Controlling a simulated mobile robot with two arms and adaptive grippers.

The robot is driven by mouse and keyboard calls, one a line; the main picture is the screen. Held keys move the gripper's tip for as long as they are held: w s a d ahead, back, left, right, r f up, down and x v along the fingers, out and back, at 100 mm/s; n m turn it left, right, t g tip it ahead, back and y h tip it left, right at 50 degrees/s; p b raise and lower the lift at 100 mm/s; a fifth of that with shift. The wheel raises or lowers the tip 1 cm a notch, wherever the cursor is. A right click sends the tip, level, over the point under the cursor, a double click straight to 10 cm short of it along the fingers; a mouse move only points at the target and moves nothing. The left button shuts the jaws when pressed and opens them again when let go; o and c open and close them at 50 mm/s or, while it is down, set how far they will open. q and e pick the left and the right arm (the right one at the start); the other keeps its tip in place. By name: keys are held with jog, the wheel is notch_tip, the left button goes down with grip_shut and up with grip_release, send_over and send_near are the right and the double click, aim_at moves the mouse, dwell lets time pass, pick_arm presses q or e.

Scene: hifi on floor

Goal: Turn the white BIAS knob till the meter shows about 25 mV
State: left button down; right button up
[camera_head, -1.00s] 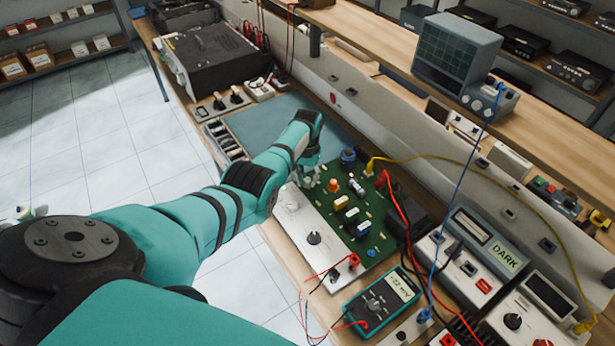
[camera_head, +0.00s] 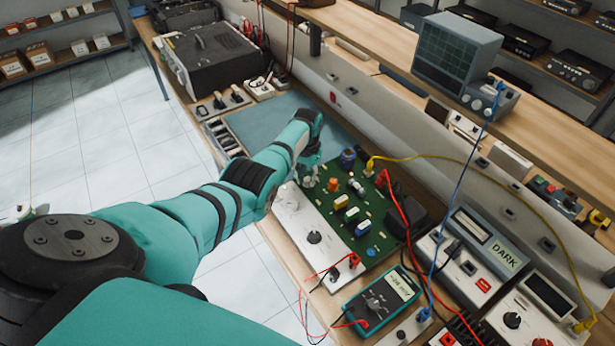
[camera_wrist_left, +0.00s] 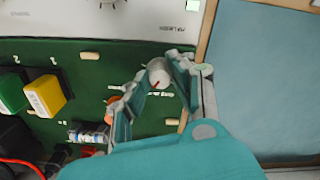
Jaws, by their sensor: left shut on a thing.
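The white BIAS knob (camera_wrist_left: 158,70) stands on the green board and has a red mark on its side in the left wrist view. My left gripper (camera_wrist_left: 154,78) is shut on it, one finger on each side. In the head view my left gripper (camera_head: 308,180) is at the far left part of the green circuit board (camera_head: 378,243), and the knob is mostly hidden there. The teal meter (camera_head: 375,304) lies in front of the board; its small display (camera_head: 402,286) seems to read about -24 mV, the last digit unsure. My right gripper is not in view.
An orange part (camera_head: 334,184) and yellow (camera_head: 341,202) and blue parts stand on the board close to the gripper. Red and yellow cables run at the right. A blue mat (camera_head: 262,130) is clear.

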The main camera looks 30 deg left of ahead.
aim_at(307, 179)
pick_arm(q)
jog(key=c, duration=1.1)
grip_release()
notch_tip(307, 179, up, 12)
jog(key=shift+r, duration=0.1)
